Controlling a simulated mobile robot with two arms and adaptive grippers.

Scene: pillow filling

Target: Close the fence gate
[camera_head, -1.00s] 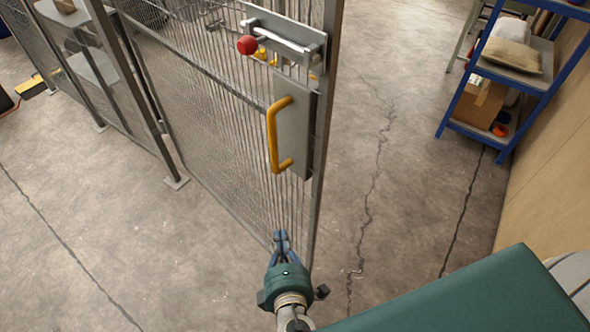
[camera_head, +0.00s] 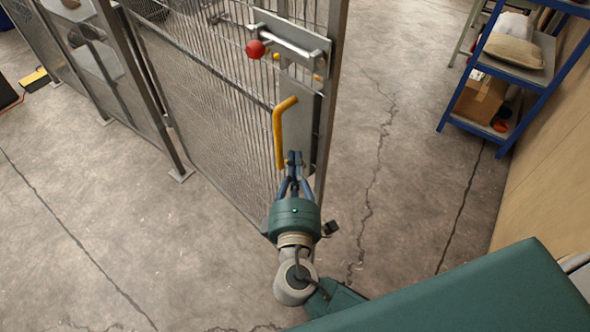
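The fence gate (camera_head: 225,110) is a grey wire-mesh panel in a metal frame, standing out into the room. It carries a yellow handle (camera_head: 279,130) on a grey plate, and above that a sliding bolt (camera_head: 292,42) with a red knob (camera_head: 255,49). My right gripper (camera_head: 294,158) is in front of the lower part of the plate, near the handle's lower end. Its blue fingers look close together, and their tips partly overlap the plate, so I cannot tell whether they touch it or how far open they are. My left gripper is not in view.
Fixed mesh fence panels (camera_head: 90,75) run along the left, with a post foot (camera_head: 180,175) on the floor. A blue shelf unit (camera_head: 540,75) with a box (camera_head: 480,98) and sacks stands at the right by a wooden wall. The concrete floor between gate and shelf is clear.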

